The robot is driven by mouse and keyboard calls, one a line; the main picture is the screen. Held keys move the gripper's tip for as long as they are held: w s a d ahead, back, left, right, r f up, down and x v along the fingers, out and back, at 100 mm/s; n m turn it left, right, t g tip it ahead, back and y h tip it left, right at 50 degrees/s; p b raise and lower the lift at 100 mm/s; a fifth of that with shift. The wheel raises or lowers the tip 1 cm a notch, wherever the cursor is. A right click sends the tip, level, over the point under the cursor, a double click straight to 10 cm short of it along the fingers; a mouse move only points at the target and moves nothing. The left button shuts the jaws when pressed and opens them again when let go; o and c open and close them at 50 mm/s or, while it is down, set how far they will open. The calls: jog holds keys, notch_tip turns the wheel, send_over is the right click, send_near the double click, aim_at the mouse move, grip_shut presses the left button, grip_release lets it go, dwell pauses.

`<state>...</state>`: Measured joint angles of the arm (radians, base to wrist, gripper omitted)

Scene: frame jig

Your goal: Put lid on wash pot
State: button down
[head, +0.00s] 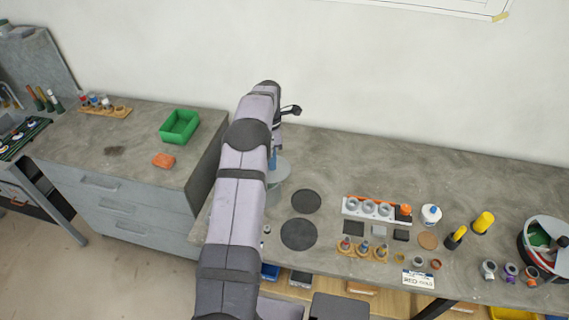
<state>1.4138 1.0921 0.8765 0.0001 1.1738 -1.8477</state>
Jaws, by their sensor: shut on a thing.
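A pale grey-green round lid (281,170) shows just to the right of my arm, partly hidden behind it. A small blue part stands up from its middle. My gripper (273,153) is mostly hidden by my own arm and is shut on the lid from above. A pale translucent pot, the wash pot (273,195), shows below the lid, its left side hidden by my arm. Whether the lid touches the pot's rim or hovers over it I cannot tell.
Two dark round pads (299,235) lie right of the pot. A white rack (370,208), a white bottle (431,215) and small parts stand farther right. A green bin (180,126) and an orange block (164,160) are on the left cabinet.

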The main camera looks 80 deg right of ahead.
jog(key=shift+w+d+r+n+p, duration=0.1)
jog(key=shift+w+d+n+p, duration=0.1)
jog(key=shift+w, duration=0.3)
jog(key=shift+w+d+r+n+p, duration=0.1)
jog(key=shift+w+n+p, duration=0.1)
jog(key=shift+w, duration=0.35)
jog(key=shift+w+d+n+p, duration=0.1)
jog(key=shift+w+d+p, duration=0.1)
jog(key=shift+w, duration=0.3)
jog(key=shift+f, duration=0.15)
jog(key=shift+f+b, duration=0.9)
jog(key=shift+f, duration=0.6)
jog(key=shift+f+b, duration=0.65)
jog(key=shift+f, duration=0.2)
jog(key=shift+f+b, duration=0.25)
jog(key=shift+b, duration=0.2)
jog(key=shift+f+b, duration=0.35)
jog(key=shift+f, duration=0.15)
